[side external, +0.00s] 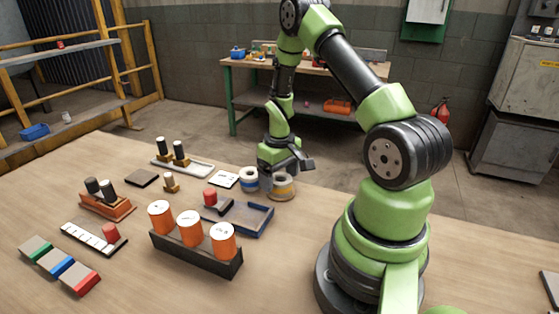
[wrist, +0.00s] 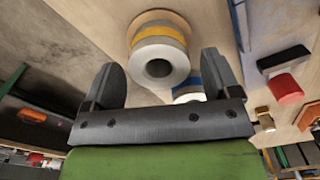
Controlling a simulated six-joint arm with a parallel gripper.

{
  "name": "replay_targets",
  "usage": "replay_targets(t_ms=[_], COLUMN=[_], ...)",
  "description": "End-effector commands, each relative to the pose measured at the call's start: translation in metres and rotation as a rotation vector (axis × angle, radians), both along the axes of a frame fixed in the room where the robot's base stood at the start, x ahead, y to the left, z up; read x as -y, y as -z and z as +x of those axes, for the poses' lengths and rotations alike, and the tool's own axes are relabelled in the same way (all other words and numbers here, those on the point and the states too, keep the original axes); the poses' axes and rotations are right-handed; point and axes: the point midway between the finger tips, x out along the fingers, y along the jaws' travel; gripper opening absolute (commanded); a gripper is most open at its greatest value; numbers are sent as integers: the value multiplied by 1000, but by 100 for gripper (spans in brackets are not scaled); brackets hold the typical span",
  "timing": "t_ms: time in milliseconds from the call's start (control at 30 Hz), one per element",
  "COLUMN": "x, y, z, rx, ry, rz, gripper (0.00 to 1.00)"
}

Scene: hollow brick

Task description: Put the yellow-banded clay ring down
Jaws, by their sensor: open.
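The yellow-banded clay ring (side external: 284,187) stands upright on the wooden table, its hole facing up. In the wrist view the ring (wrist: 160,42) is pale with a yellow band, and a tan round base shows beneath it. My gripper (side external: 285,168) is low, right over the ring. In the wrist view the two dark fingers of my gripper (wrist: 160,58) are spread, with the ring between and just beyond their tips and a visible gap on each side. A blue-banded ring (side external: 249,179) stands close to the left; it also shows in the wrist view (wrist: 188,92), partly behind a finger.
A blue-grey tray (side external: 250,217) and a red cylinder (side external: 210,197) stand in front of the ring. A dark rack with several orange cylinders (side external: 190,228) is nearer. Table to the ring's right is clear up to my base.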

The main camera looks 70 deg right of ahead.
Motion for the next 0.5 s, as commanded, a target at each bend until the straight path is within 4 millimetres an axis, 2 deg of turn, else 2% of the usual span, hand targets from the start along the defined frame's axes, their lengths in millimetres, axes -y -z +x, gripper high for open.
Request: replay_targets(t_ms=[500], x=[1], y=[-99], z=[1], rx=[6], ry=[-1], rz=[-4], gripper=[83])
